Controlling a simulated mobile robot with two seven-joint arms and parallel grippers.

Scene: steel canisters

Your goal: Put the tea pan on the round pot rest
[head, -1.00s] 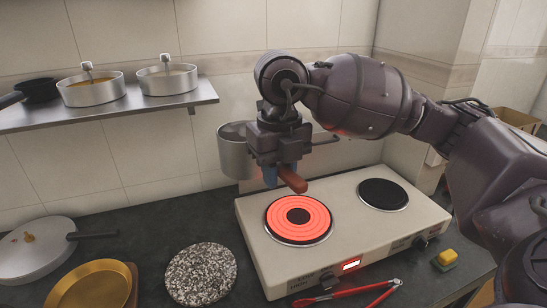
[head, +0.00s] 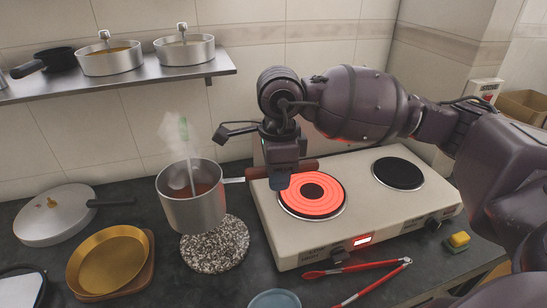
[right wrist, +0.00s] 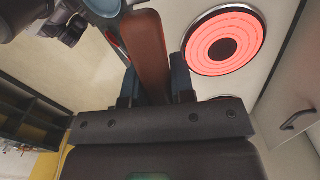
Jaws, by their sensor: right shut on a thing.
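The tea pan (head: 193,213) is a steel saucepan with reddish-brown steaming tea and a ladle (head: 187,150) standing in it. My right gripper (head: 279,178) is shut on its brown handle (head: 303,169); the handle also shows between the fingers in the right wrist view (right wrist: 147,50). The round pot rest (head: 216,257) is a speckled stone disc on the dark counter. The pan is over its back left part, hiding that part. I cannot tell whether the pan touches it. My left gripper is not in view.
A two-plate cooker (head: 345,222) stands right, its left plate (head: 312,195) glowing red. Red tongs (head: 358,268) lie in front of it. A gold dish (head: 108,260) and a lidded pan (head: 55,214) are at left. A shelf (head: 130,77) with pots is above.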

